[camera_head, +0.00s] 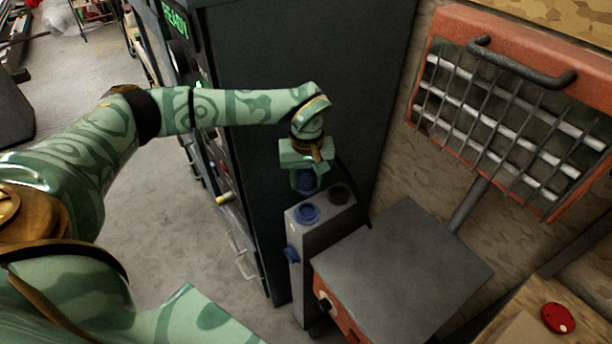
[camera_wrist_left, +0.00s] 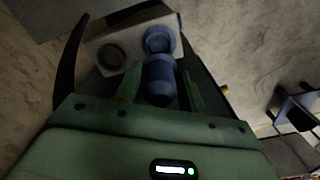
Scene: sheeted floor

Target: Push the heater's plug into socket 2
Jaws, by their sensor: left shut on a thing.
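My left gripper (camera_head: 306,172) is shut on a blue plug (camera_head: 306,183), pointing down just above the top of a grey socket post (camera_head: 322,222). The post's top has a blue round socket (camera_head: 307,213) and a dark round socket (camera_head: 340,193); no numbers are readable. In the left wrist view the plug (camera_wrist_left: 160,80) sits between the fingers, its far end overlapping the near edge of the blue socket (camera_wrist_left: 158,40). I cannot tell whether they touch. The dark socket (camera_wrist_left: 111,57) is to the left there. The heater (camera_head: 510,112) is orange with a barred front. My right gripper is out of view.
A tall dark cabinet (camera_head: 300,60) stands close behind the gripper. A grey-topped box (camera_head: 402,270) stands right of the post, and a blue fitting (camera_head: 292,254) juts from the post's left side. A red disc (camera_head: 557,318) lies on a wooden surface at lower right.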

